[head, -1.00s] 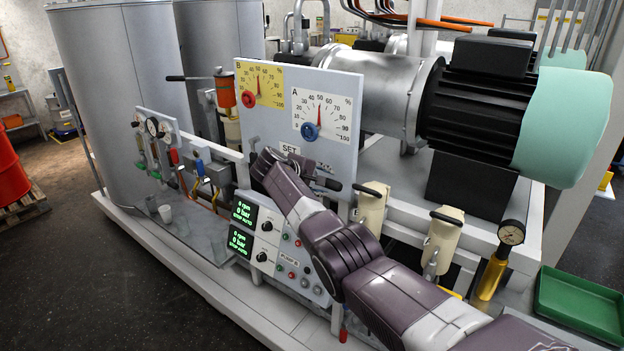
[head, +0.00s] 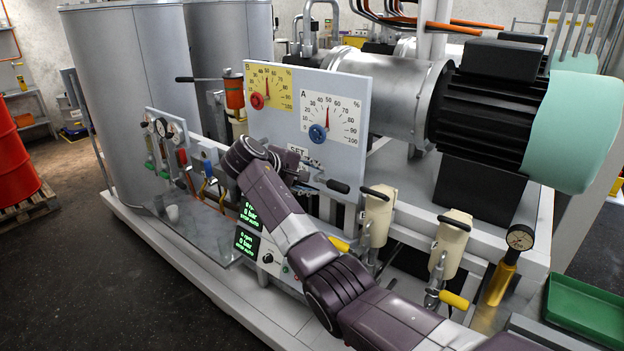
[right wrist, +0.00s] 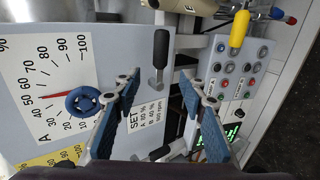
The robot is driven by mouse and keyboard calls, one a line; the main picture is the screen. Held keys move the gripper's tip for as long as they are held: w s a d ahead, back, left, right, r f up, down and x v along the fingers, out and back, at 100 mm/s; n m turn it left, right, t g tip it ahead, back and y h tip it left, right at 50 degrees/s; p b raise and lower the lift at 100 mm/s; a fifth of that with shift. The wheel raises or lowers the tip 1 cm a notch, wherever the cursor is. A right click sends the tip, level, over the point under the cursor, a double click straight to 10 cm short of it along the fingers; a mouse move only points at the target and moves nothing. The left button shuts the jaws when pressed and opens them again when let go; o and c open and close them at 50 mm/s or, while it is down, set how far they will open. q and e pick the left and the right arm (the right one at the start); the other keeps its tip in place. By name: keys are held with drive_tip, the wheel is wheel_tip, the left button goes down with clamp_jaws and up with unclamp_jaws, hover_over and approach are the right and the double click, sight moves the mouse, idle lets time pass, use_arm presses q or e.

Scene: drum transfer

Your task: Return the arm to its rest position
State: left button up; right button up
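My right arm reaches in from the lower right of the head view, and its wrist is in front of the dial panel (head: 283,130). My right gripper (head: 296,164) is small and partly hidden there. In the right wrist view its blue-padded fingers (right wrist: 172,88) stand wide apart with nothing held between them. The panel (right wrist: 30,85) shows behind them, with the blue knob (right wrist: 85,103) beside one finger and the SET label (right wrist: 148,116) beyond. A black-handled lever (right wrist: 161,58) appears between the fingers, farther back. My left gripper is not in view.
A pump control panel (right wrist: 233,70) is near. A green tray (head: 588,308) lies at right. Open floor (head: 70,260) is at left.

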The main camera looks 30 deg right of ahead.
drive_tip(key=shift+f, duration=0.1)
drive_tip(key=s+a+f+n+y, duration=0.1)
drive_tip(key=s+a+f+y, duration=0.15)
drive_tip(key=f, duration=1.15)
drive_tip(key=s+a+f+n+y, duration=0.15)
drive_tip(key=s+f, duration=0.25)
drive_tip(key=f, duration=0.9)
drive_tip(key=s+a+f+y, duration=0.1)
drive_tip(key=s+a+f, duration=0.15)
drive_tip(key=f, duration=1.15)
drive_tip(key=s+a+f+g+y+b, duration=0.1)
drive_tip(key=s+a+f, duration=0.1)
drive_tip(key=s+f, duration=0.7)
drive_tip(key=s+a+f+y, duration=0.1)
drive_tip(key=s+a+f, duration=0.2)
drive_tip(key=s+f, duration=0.6)
drive_tip(key=s+a+f+m+y, duration=0.1)
drive_tip(key=s+f, duration=0.3)
drive_tip(key=s, duration=0.8)
drive_tip(key=s+a+f+m+g+y, duration=0.1)
drive_tip(key=s+f, duration=0.4)
drive_tip(key=s, duration=0.8)
drive_tip(key=s+a+f+m+g+y+b, duration=0.1)
drive_tip(key=s+f, duration=0.3)
drive_tip(key=s, duration=0.8)
drive_tip(key=shift+s+a+f+m, duration=0.2)
drive_tip(key=shift+s+a+m, duration=0.1)
drive_tip(key=shift+a+m, duration=0.55)
